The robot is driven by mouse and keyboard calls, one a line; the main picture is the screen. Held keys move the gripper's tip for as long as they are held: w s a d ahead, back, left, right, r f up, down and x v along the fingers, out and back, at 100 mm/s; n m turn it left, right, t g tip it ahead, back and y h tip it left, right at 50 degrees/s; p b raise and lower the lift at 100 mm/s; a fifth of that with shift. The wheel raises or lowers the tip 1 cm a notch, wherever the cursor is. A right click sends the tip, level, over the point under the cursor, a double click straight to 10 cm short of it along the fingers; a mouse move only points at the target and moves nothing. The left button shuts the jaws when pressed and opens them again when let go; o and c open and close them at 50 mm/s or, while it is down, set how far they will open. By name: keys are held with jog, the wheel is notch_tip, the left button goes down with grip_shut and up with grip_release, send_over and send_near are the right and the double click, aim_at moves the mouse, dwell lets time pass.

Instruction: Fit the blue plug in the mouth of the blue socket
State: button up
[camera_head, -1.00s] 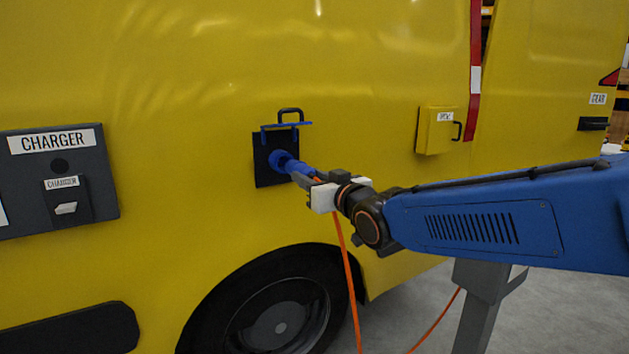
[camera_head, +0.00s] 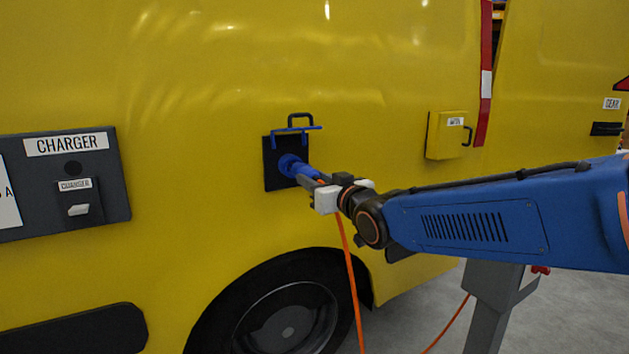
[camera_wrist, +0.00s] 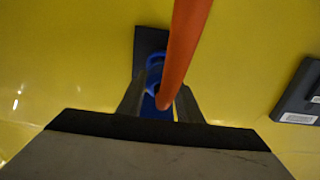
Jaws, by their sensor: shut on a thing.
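The blue plug (camera_head: 304,170) is held in my gripper (camera_head: 318,180), with an orange cable (camera_head: 350,265) hanging from its rear. The blue socket (camera_head: 288,164) is on a dark plate (camera_head: 271,180) on the yellow vehicle's side. The plug's front end meets the socket in the head view; how deep it sits I cannot tell. In the wrist view the fingers (camera_wrist: 158,105) close around the plug (camera_wrist: 150,106), and the orange cable (camera_wrist: 186,45) hides part of plug and socket. A blue flap with a dark handle (camera_head: 299,125) stands raised above the socket.
A dark charger panel (camera_head: 110,200) is at the left. A yellow box with a handle (camera_head: 446,136) is at the right of the socket. A wheel (camera_head: 285,315) is below. A grey post (camera_head: 485,300) stands at lower right, a cable beside it.

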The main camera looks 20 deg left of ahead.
jog(key=shift+x, duration=2.7)
dwell(1.3)
jog(key=o, duration=1.3)
jog(key=shift+c, duration=0.2)
